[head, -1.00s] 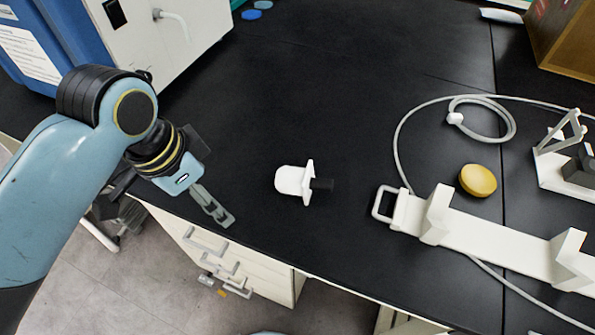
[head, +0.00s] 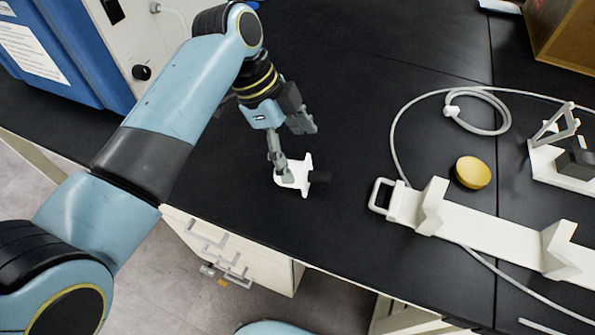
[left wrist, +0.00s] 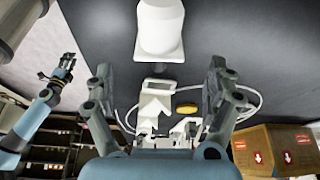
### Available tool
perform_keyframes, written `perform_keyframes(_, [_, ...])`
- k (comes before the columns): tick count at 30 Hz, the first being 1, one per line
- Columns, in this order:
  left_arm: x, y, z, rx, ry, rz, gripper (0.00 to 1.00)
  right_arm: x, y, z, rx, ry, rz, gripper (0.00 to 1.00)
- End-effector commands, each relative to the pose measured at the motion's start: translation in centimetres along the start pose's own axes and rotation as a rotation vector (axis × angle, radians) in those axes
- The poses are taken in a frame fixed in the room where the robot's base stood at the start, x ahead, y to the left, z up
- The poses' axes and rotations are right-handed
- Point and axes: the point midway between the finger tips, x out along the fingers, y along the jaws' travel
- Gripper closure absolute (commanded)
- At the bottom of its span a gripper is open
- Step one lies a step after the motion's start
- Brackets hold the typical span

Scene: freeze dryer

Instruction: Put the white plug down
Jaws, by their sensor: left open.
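The white plug (head: 298,178), with a black end, lies on the black bench top. My left gripper (head: 291,146) is open at the plug, and one finger overlaps its left part in the head view. I cannot tell whether they touch. In the left wrist view the white plug (left wrist: 160,32) shows ahead of the gap between the spread fingers of my left gripper (left wrist: 160,78). My right gripper (left wrist: 62,70) shows small at the left of the left wrist view, away from the plug; its jaws are too small to read.
A white holder (head: 480,226) with a handle lies right of the plug. A yellow disc (head: 472,172), a grey cable (head: 397,140) and a white stand (head: 560,165) are near it. A cardboard box (head: 565,40) stands at the back right. The bench edge runs in front.

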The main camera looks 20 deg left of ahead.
Motion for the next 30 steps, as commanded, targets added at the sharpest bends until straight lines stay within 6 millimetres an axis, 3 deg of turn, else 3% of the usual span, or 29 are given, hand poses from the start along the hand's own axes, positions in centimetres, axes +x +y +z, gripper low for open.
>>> perform_keyframes(9, [4.5, 0.1, 0.2, -0.003, 0.0, 0.002, 0.12, -0.2, 0.3, 0.0, -0.001, -0.001, 0.003, 0.69])
perform_keyframes(18, [5.1, 0.1, 0.2, -0.002, -0.001, -0.001, 0.12, -0.2, 0.3, 0.1, -0.001, -0.001, 0.003, 0.69])
perform_keyframes(30, [5.0, 0.1, 0.2, -0.002, -0.001, 0.0, 0.64, -0.2, 0.1, 0.1, 0.0, -0.002, 0.001, 0.69])
